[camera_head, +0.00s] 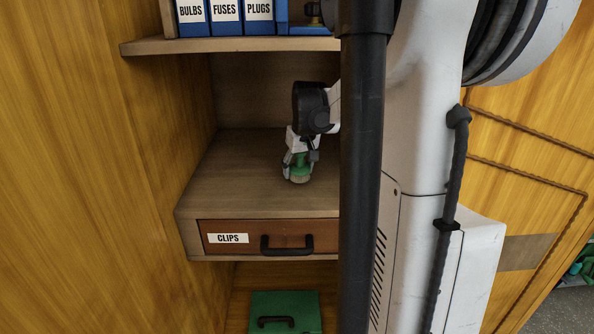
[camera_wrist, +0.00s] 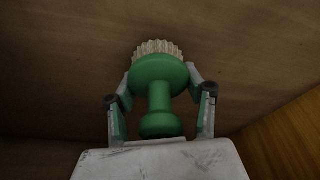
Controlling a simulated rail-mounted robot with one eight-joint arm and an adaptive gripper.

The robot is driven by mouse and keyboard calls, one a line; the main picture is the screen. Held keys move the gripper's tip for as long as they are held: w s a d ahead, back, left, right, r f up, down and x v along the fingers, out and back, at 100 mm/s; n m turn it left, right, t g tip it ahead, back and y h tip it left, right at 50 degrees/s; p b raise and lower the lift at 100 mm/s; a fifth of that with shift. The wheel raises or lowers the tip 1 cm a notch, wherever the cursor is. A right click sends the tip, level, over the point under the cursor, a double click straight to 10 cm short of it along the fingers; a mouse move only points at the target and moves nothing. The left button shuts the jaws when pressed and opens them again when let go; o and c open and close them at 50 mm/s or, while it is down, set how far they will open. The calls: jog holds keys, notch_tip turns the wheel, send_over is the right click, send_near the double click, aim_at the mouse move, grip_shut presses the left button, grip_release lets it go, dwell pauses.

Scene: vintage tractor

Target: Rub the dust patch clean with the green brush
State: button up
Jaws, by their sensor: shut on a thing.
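My gripper (camera_head: 299,160) is shut on the green brush (camera_head: 301,166), over the wooden shelf top above the drawer. In the wrist view the brush (camera_wrist: 159,75) sits between the two fingers of my gripper (camera_wrist: 160,95), with its pale bristles pointing away from the palm. In the head view the bristles are low, at or just above the shelf surface (camera_head: 240,185); I cannot tell if they touch it. I cannot make out a distinct dust patch in either view; the brush and my arm hide part of the shelf.
A drawer labelled CLIPS (camera_head: 245,238) with a dark handle is under the shelf. An upper shelf (camera_head: 230,46) holds blue boxes labelled BULBS, FUSES and PLUGS. A wooden wall (camera_head: 90,170) bounds the left. A green case (camera_head: 285,305) sits below. My dark column hides the shelf's right part.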

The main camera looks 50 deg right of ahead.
jog(key=shift+f+b, duration=0.35)
jog(key=shift+f, duration=0.3)
dwell(0.6)
jog(key=shift+s, duration=0.1)
jog(key=shift+s+a+r, duration=0.15)
jog(key=shift+s+a, duration=0.1)
jog(key=shift+a, duration=0.1)
jog(key=shift+w+d, duration=0.1)
jog(key=shift+w+d, duration=0.5)
jog(key=shift+d, duration=0.05)
dwell(0.6)
jog(key=shift+s+a, duration=0.6)
jog(key=shift+w+d, duration=0.1)
jog(key=shift+w+d+f, duration=0.2)
jog(key=shift+w+d, duration=0.3)
